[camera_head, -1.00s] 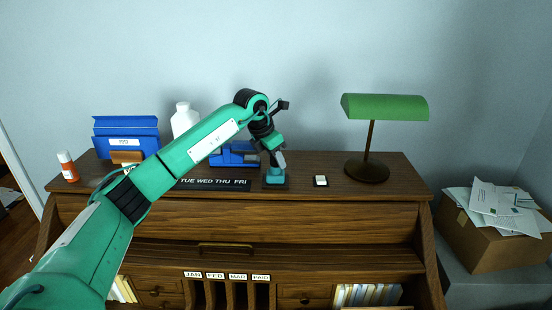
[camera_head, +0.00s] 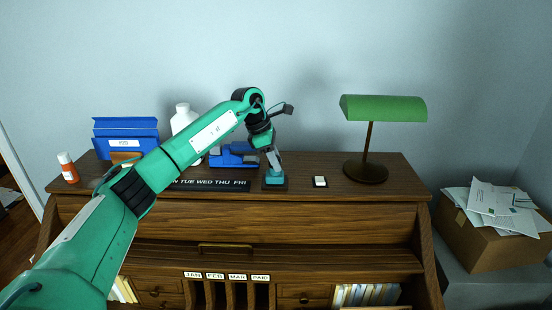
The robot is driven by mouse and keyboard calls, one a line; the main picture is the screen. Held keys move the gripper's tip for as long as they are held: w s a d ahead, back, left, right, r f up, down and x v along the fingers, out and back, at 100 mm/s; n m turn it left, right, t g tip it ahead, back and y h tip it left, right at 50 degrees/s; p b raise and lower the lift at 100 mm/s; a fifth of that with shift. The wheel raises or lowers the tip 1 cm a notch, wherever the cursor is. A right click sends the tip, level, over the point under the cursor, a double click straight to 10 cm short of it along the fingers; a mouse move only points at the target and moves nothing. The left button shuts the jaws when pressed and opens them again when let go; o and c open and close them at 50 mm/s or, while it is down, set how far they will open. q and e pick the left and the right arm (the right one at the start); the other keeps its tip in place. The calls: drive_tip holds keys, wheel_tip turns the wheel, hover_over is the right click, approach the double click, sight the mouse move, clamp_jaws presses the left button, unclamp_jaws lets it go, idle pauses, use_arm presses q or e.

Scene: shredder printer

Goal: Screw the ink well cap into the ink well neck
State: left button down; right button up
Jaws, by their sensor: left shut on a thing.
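The ink well (camera_head: 274,181) is a small teal block on a dark base, standing on top of the wooden desk, right of the middle of the day sign. My left gripper (camera_head: 274,167) points down right above it, with its jaws shut at the ink well's top. The ink well cap is between the fingers, too small and covered to make out. I cannot tell how far the cap sits in the neck. My right gripper is not in view.
A green lamp (camera_head: 383,108) and a small white switch-like item (camera_head: 320,181) stand to the right. A blue tape dispenser (camera_head: 233,155), day sign (camera_head: 213,184), white bottle (camera_head: 183,118), blue file box (camera_head: 125,138) and orange-and-white bottle (camera_head: 67,167) are to the left.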

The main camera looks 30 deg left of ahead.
use_arm(q)
drive_tip(key=shift+m+g, duration=0.3)
drive_tip(key=shift+m, duration=0.5)
drive_tip(key=m+g, duration=0.1)
drive_tip(key=m, duration=0.3)
drive_tip(key=shift+g, duration=0.3)
drive_tip(key=m+g, duration=0.1)
drive_tip(key=m, duration=0.3)
drive_tip(key=shift+s, duration=0.15)
drive_tip(key=shift+r+m+g, duration=0.1)
drive_tip(key=shift+m+g, duration=0.4)
drive_tip(key=shift+m, duration=0.4)
drive_tip(key=m, duration=0.2)
drive_tip(key=m+g+y, duration=0.1)
drive_tip(key=m, duration=0.2)
drive_tip(key=shift+g+y, duration=0.3)
drive_tip(key=shift+a+m+p, duration=0.15)
drive_tip(key=shift+m+p, duration=0.25)
drive_tip(key=shift+m, duration=0.2)
